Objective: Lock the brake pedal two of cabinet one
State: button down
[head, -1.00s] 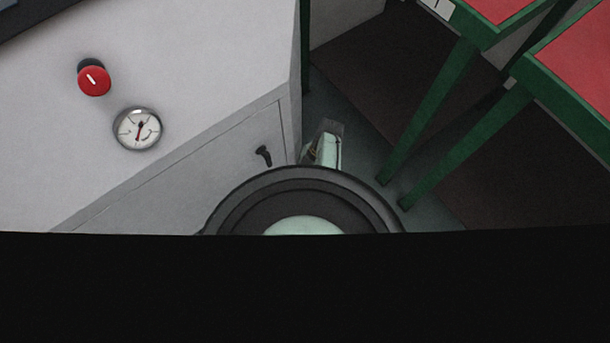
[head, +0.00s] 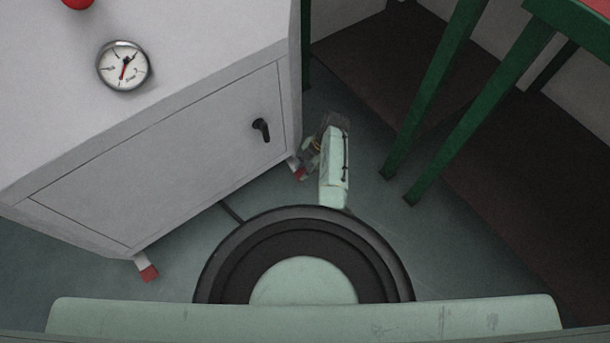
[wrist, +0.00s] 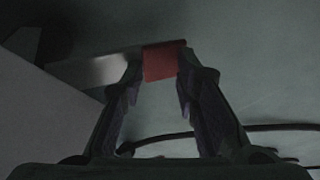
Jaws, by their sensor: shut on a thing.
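The grey cabinet (head: 190,160) has two red-tipped brake pedals low at its base. One pedal (head: 148,271) sticks out at the left corner, with nothing near it. The other pedal (head: 299,174) is at the right corner, beside my gripper (head: 308,163). In the wrist view, the red end of that pedal (wrist: 160,61) lies between the fingertips of my gripper (wrist: 160,72), which is shut on it. A pale metal bar (wrist: 100,67) runs left from the red end toward the cabinet. The head view partly hides the fingers behind my arm.
A black handle (head: 261,130) is on the cabinet door and a round gauge (head: 123,66) is above it. Green table legs (head: 435,90) stand to the right of my arm. A dark cable (wrist: 240,130) lies on the floor. Floor left of my base is open.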

jog(key=shift+s+d+f, duration=0.35)
jog(key=shift+s+f, duration=0.3)
jog(key=c, duration=1.5)
grip_release()
jog(key=shift+d, duration=0.15)
jog(key=shift+o, duration=0.8)
jog(key=shift+f, duration=0.1)
jog(key=shift+w, duration=0.1)
jog(key=v, duration=1.2)
jog(key=shift+w+a+r, duration=0.25)
jog(key=shift+w+r, duration=0.1)
jog(key=shift+r, duration=0.05)
